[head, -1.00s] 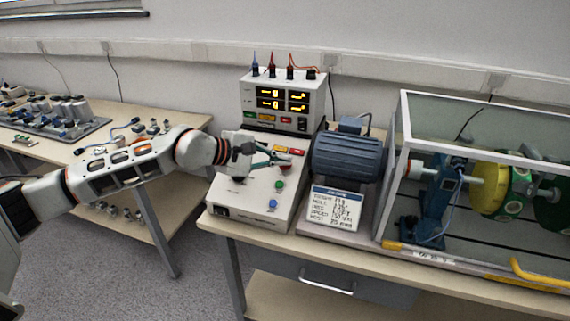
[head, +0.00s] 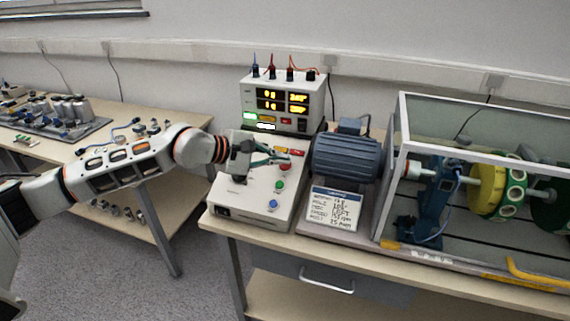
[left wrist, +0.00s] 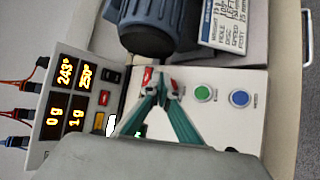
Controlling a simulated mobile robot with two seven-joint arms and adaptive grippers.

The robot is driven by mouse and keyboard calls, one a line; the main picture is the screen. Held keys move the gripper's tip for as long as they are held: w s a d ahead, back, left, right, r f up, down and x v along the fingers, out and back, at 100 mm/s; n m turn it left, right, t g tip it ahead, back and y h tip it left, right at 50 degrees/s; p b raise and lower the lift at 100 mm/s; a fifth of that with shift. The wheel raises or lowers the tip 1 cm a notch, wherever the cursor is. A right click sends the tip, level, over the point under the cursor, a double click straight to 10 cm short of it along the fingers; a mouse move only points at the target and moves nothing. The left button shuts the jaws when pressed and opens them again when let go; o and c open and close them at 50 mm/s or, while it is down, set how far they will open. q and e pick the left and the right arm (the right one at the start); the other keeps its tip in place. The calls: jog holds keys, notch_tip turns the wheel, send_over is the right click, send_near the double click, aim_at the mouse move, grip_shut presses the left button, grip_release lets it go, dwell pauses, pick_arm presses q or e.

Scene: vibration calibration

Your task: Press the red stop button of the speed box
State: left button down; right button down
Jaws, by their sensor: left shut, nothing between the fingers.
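The speed box (head: 243,205) is a pale sloped box on the bench. Its red stop button (head: 284,167) sits above a green button (head: 280,184) and a blue button (head: 273,203). My left gripper (head: 287,158) is shut and empty, its teal fingertips at the red button. In the left wrist view the fingertips (left wrist: 160,88) partly cover the red button (left wrist: 174,84); the green (left wrist: 204,93) and blue (left wrist: 239,98) buttons are clear. I cannot tell whether the tips touch the red button. My right gripper is not in view.
A display unit (head: 246,91) with lit readings stands behind the box. A blue motor (head: 345,158) and a sign (head: 334,208) are to its right. A framed enclosure (head: 393,180) holds a yellow-green disc (head: 487,190). A second table (head: 45,149) stands left.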

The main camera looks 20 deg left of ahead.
pick_arm(q)
jog(key=shift+s+r+p, duration=0.3)
jog(key=shift+r+p, duration=0.3)
jog(key=shift+r, duration=0.3)
jog(key=r+p, duration=0.1)
jog(key=s+r+p, duration=0.1)
jog(key=shift+s+r, duration=0.3)
jog(key=shift+r, duration=0.1)
